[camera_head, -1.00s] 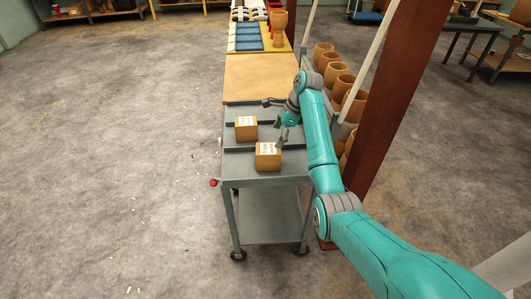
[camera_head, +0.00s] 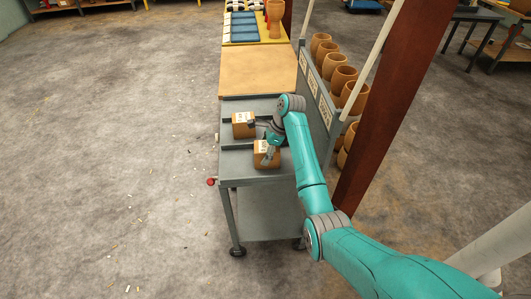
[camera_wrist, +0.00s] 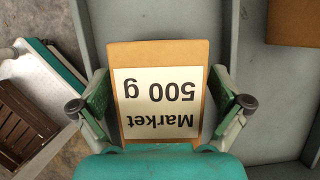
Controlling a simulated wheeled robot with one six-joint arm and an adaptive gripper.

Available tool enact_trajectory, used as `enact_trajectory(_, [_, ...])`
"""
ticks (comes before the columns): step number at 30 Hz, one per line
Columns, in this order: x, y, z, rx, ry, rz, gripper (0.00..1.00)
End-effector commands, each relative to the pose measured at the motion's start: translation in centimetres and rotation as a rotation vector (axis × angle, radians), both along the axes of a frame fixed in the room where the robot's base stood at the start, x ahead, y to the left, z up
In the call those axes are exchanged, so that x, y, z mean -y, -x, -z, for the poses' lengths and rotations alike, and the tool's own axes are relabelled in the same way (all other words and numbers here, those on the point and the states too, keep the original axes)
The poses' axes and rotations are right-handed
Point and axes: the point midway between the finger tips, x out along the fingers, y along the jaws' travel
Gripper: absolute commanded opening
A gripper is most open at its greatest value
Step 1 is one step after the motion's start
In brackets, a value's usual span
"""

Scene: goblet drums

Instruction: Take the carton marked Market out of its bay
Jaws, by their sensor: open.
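The carton marked Market 500 g (camera_wrist: 160,55) fills the middle of the wrist view, its label upside down there. In the head view it is the nearer carton (camera_head: 262,161), on the grey cart top (camera_head: 232,165), partly hidden by my gripper. My gripper (camera_wrist: 160,95) is open, with one green-padded finger on either side of the carton. A narrow gap shows at the sides; I cannot tell whether either finger touches it. In the head view my gripper (camera_head: 269,150) is just above and right of this carton.
A second carton (camera_head: 243,124) sits in the bay behind; its edge shows in the wrist view (camera_wrist: 296,22). Raised grey dividers separate the bays. A labelled panel (camera_head: 315,95) and goblet drums (camera_head: 342,77) stand along the right.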

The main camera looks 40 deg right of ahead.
Motion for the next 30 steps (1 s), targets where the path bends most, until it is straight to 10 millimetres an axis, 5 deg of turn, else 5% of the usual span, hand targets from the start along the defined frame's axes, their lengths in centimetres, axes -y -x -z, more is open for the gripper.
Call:
enact_trajectory(28, [0.03,-0.02,0.44,0.000,0.000,0.000,1.00])
enact_trajectory(30, [0.03,-0.02,0.44,0.000,0.000,0.000,0.82])
